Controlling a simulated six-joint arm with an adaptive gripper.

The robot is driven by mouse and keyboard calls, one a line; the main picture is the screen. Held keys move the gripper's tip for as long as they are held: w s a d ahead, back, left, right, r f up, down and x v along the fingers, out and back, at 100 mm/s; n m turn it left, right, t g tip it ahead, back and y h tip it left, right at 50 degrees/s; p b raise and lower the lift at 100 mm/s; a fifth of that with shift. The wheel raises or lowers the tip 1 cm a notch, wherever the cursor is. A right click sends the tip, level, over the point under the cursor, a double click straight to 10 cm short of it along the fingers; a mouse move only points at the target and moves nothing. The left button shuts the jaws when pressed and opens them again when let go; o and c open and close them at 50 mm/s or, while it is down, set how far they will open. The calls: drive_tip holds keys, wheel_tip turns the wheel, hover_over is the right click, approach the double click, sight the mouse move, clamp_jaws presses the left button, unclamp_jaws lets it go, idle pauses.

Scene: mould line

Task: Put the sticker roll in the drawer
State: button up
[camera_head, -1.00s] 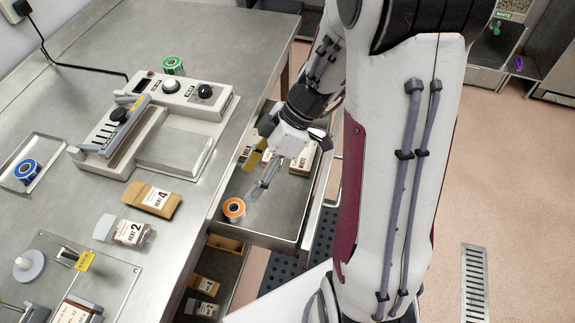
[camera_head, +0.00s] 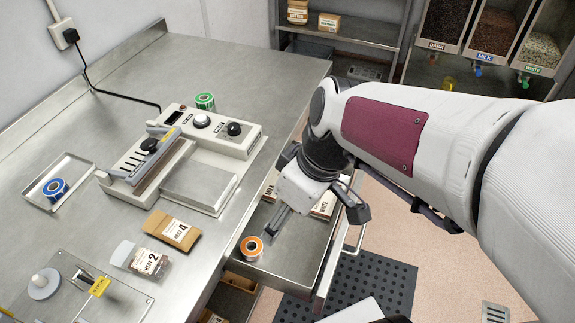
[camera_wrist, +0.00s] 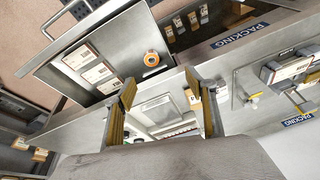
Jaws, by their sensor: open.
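An orange sticker roll (camera_head: 252,248) lies in the front left corner of the open drawer (camera_head: 293,258). In the wrist view the roll (camera_wrist: 151,58) sits near the edge of the drawer floor (camera_wrist: 125,40). My gripper (camera_head: 315,220) is over the drawer, right of the roll and apart from it. Its two fingers stand wide apart with nothing between them in the wrist view (camera_wrist: 160,88). A blue roll (camera_head: 55,188) lies in a small tray (camera_head: 75,168) on the bench. A green roll (camera_head: 205,101) stands behind the sealer.
White-labelled packets lie at the drawer's back, partly hidden by my gripper; they show in the wrist view (camera_wrist: 88,65). The sealer (camera_head: 190,160) stands on the bench (camera_head: 270,70). Packets marked HEAT 4 (camera_head: 172,231) and HEAT 2 (camera_head: 140,260) lie near its front edge.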

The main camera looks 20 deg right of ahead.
drive_tip(key=s+d+r+m+t+h, duration=0.2)
drive_tip(key=s+r+m+t, duration=0.1)
drive_tip(key=s+r+m, duration=0.2)
drive_tip(key=shift+r+m, duration=0.5)
drive_tip(key=shift+m, duration=0.1)
drive_tip(key=shift+o, duration=0.3)
